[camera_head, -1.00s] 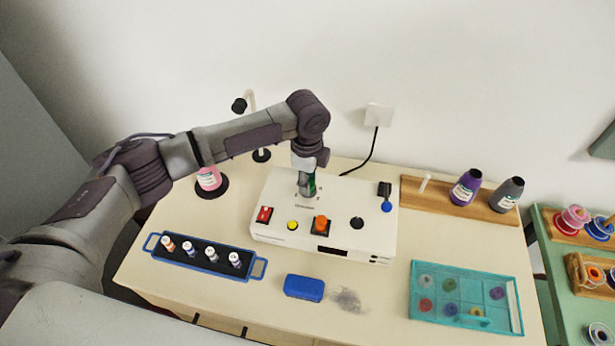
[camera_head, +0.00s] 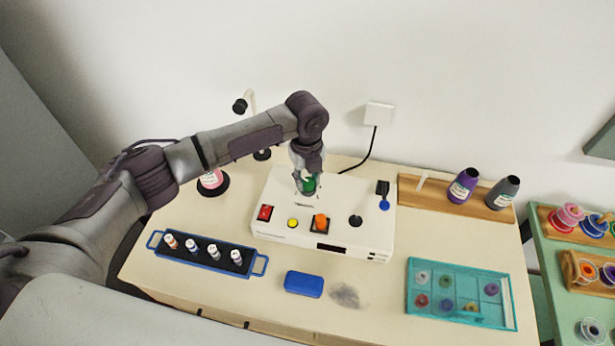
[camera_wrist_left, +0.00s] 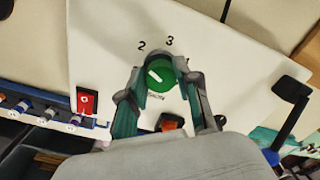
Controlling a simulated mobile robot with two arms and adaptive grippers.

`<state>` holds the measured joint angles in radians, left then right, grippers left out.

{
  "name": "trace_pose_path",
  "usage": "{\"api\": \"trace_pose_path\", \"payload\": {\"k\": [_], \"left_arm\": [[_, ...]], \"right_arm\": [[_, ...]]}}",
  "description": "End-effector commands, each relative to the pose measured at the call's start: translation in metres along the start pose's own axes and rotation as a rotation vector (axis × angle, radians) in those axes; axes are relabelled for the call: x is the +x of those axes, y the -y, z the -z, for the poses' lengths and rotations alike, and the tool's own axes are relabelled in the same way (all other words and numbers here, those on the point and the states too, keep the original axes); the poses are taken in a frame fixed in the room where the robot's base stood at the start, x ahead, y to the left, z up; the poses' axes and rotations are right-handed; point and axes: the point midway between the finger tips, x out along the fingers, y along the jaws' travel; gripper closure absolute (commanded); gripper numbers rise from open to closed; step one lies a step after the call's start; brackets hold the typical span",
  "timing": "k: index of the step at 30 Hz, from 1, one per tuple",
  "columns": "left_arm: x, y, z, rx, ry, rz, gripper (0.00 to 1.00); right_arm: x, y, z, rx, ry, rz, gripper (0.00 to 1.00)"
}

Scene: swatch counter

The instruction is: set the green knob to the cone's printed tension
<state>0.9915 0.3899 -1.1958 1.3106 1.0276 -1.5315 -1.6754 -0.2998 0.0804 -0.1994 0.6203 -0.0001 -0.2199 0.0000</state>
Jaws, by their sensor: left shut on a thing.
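The green knob (camera_head: 310,185) sits on top of the white machine (camera_head: 270,195). My left gripper (camera_head: 306,182) points down over it and is shut on it. In the left wrist view the fingers flank the green knob (camera_wrist_left: 161,77). The 2 and 3 are readable; another numeral is partly hidden by the right finger. A pink cone (camera_head: 211,180) stands on a black base left of the machine; its label is too small to read. My right gripper is not in view.
The machine also has a red switch (camera_head: 265,212), a yellow button (camera_head: 292,223), an orange switch (camera_head: 320,221) and a black knob (camera_head: 355,220). A blue tray (camera_head: 206,267) of small spools and a blue box (camera_head: 304,284) lie in front. A teal divided tray (camera_head: 410,292) lies right.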

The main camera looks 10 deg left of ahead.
Motion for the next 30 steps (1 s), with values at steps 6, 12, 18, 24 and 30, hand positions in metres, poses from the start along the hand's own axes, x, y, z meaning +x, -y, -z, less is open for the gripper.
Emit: {"api": "trace_pose_path", "payload": {"k": [6, 12, 18, 24, 30], "left_arm": [[-0.0006, 0.0006, 0.0, 0.051, -0.002, 0.002, 1.0], [-0.0006, 0.0006, 0.0, 0.063, -0.002, 0.001, 1.0], [-0.0006, 0.0006, 0.0, 0.063, -0.002, 0.001, 1.0], [-0.0006, 0.0006, 0.0, 0.062, -0.001, 0.001, 0.48], [-0.0003, 0.0004, 0.0, 0.062, -0.001, 0.001, 0.42]], "right_arm": [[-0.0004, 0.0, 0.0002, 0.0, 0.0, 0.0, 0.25], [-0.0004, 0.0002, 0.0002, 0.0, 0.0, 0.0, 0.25], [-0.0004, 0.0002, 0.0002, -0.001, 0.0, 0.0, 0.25], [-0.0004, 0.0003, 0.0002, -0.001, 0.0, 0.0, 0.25], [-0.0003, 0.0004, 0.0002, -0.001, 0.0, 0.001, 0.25]]}}
